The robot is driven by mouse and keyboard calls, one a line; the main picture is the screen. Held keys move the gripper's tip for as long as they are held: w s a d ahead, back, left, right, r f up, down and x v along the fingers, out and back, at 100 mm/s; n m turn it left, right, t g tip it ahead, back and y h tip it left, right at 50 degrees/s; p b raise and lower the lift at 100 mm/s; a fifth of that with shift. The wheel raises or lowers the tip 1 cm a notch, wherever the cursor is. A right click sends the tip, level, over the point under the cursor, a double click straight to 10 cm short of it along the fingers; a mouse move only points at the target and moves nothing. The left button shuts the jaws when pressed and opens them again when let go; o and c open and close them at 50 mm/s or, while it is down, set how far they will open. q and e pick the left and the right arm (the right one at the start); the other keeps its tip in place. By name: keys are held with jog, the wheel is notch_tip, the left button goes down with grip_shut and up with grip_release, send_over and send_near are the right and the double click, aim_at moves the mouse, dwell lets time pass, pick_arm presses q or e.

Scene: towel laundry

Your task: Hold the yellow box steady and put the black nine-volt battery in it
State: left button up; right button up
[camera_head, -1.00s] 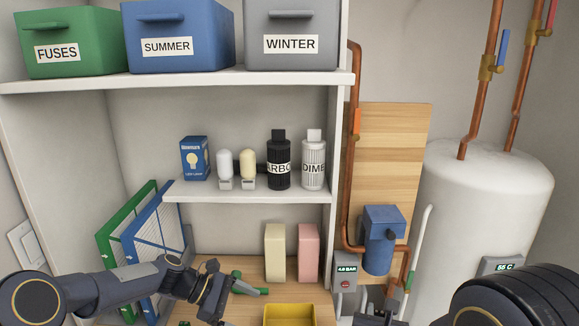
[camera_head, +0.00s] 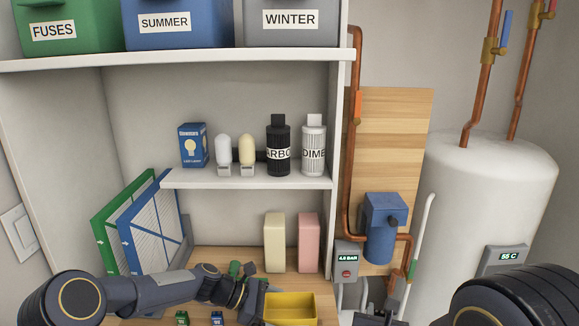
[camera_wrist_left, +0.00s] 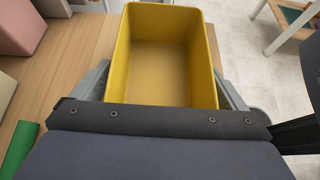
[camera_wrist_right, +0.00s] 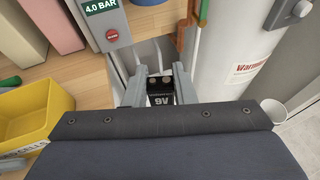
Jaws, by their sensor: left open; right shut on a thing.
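The yellow box (camera_head: 290,308) stands open-topped on the wooden worktop, and its inside looks empty in the left wrist view (camera_wrist_left: 165,60). Its lettered front shows in part in the right wrist view (camera_wrist_right: 35,115). My left gripper (camera_head: 258,300) is open at the box, with one finger along each side of it in the left wrist view; I cannot tell whether they touch the walls. My right gripper (camera_wrist_right: 160,82) is shut on the black nine-volt battery (camera_wrist_right: 160,88), held upright to the right of the box. The battery is hard to make out in the head view.
A cream block (camera_head: 275,243) and a pink block (camera_head: 308,243) stand behind the box. A grey pressure unit (camera_head: 346,262) and blue filter (camera_head: 383,230) are at the right. Small green (camera_head: 182,318) and blue (camera_head: 217,318) items lie at the front left. A shelf (camera_head: 250,179) hangs above.

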pick_arm(q)
jog(key=shift+d+f, duration=0.3)
jog(key=shift+d, duration=0.25)
pick_arm(e)
jog(key=shift+f, duration=0.15)
pick_arm(q)
jog(key=shift+c, duration=0.2)
jog(key=c, duration=0.6)
pick_arm(e)
jog(key=w+a+r+n+y, duration=0.1)
jog(key=a+r+n+y, duration=0.1)
jog(key=a+r, duration=0.6)
jog(key=w+a+r+n+y, duration=0.1)
jog(key=w+a+r+y, duration=0.1)
jog(key=a+r, duration=0.65)
notch_tip(320, 180, down, 12)
jog(key=a, duration=0.2)
jog(key=shift+s+a+f+t, duration=0.25)
jog(key=shift+s+a+t, duration=0.05)
jog(key=shift+s+a, duration=0.1)
